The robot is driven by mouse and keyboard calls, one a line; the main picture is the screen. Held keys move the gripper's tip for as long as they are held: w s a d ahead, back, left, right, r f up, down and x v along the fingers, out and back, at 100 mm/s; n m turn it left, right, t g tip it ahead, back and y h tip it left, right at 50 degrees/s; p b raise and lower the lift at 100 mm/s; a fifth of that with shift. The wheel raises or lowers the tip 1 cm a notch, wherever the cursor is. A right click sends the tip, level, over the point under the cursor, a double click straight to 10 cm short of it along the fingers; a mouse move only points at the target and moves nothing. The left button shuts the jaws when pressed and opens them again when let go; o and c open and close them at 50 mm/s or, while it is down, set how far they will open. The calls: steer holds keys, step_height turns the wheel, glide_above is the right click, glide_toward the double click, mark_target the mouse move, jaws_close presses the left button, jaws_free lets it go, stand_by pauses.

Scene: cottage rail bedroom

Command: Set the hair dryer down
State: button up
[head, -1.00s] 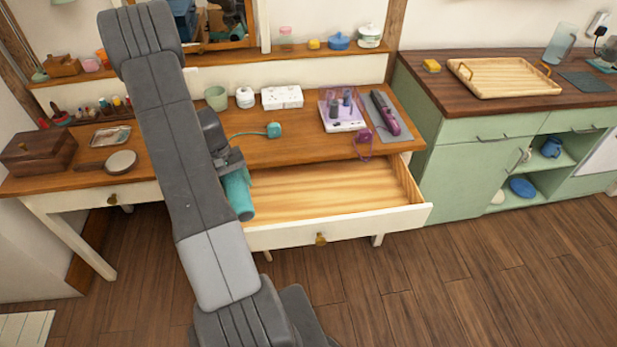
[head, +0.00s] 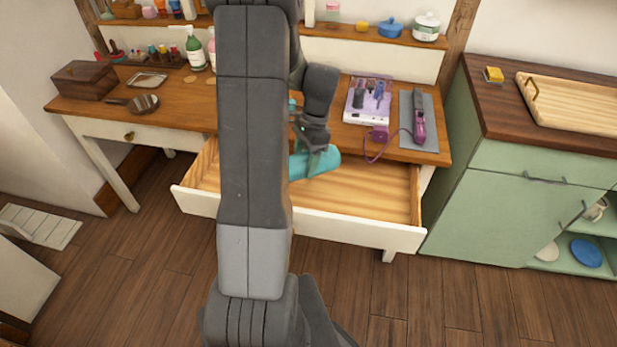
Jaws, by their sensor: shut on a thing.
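The teal hair dryer (head: 318,162) is held over the open drawer (head: 375,190) of the wooden dressing table. Its barrel shows to the right of my arm; the rest is hidden behind the arm. My gripper (head: 312,145) is shut on the hair dryer, with only part of the fingers in view. The visible part of the drawer's inside is bare wood. I cannot tell whether the dryer touches the drawer.
A purple styling tool lies on a grey mat (head: 407,112) at the tabletop's right, beside a white organiser (head: 357,108). A hand mirror (head: 143,103) and wooden box (head: 84,80) are at the left. A green cabinet (head: 510,205) stands at the right.

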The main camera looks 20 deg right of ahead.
mark_target(321, 169)
steer(key=s+d+m, duration=0.1)
steer(key=m, duration=0.1)
steer(key=s+m+t+b, duration=0.1)
steer(key=s+m, duration=0.1)
steer(key=s+d+r+m+t+b, duration=0.1)
steer(key=m, duration=0.1)
steer(key=shift+s+d+y, duration=0.3)
steer(key=shift+s+f+m, duration=0.1)
steer(key=shift+f+m, duration=0.2)
steer(key=shift+f, duration=0.1)
step_height(321, 169, down, 9)
steer(key=shift+b, duration=0.4)
